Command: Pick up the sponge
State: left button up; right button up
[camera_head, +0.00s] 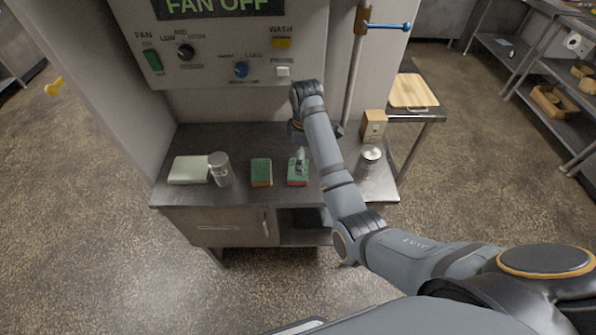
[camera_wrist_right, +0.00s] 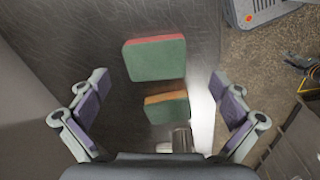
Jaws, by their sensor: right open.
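Two green sponges lie flat on the dark metal counter. One, with an orange edge (camera_head: 261,173), lies left of my right gripper and also shows in the wrist view (camera_wrist_right: 167,107). The other, with a red edge (camera_head: 297,178), lies just right of it and shows larger in the wrist view (camera_wrist_right: 155,60). My right gripper (camera_head: 300,156) is above the red-edged sponge, partly covering it in the head view. In the wrist view my right gripper (camera_wrist_right: 160,88) is open, its fingers wide apart with nothing held. My left gripper is out of view.
The counter (camera_head: 238,140) also holds a pale folded cloth or block (camera_head: 187,170), a metal shaker (camera_head: 220,170), a metal canister (camera_head: 369,160) and a wooden box (camera_head: 373,124). A control panel (camera_head: 215,50) rises behind. A vertical pipe (camera_head: 354,75) stands right of my arm.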

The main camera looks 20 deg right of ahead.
notch_tip(320, 180, up, 3)
jog(key=w+a+n, duration=0.2)
jog(key=f+b, duration=0.1)
jog(key=b, duration=0.1)
jog(key=f+b, duration=0.1)
jog(key=f, duration=0.1)
jog(key=f+b, duration=0.2)
jog(key=shift+d+f+b, duration=0.1)
jog(key=shift+d+b, duration=0.15)
jog(key=shift+b, duration=0.05)
jog(key=shift+s+d+f+b, duration=0.1)
jog(key=shift+f+b, duration=0.35)
jog(key=shift+f, duration=0.15)
jog(key=shift+s+d+f+b, duration=0.1)
jog(key=shift+f+b, duration=0.3)
jog(key=shift+f, duration=0.2)
notch_tip(320, 180, down, 2)
jog(key=shift+w+f+p, duration=0.1)
jog(key=shift+f+p, duration=0.15)
jog(key=shift+p, duration=0.1)
jog(key=c, duration=0.5)
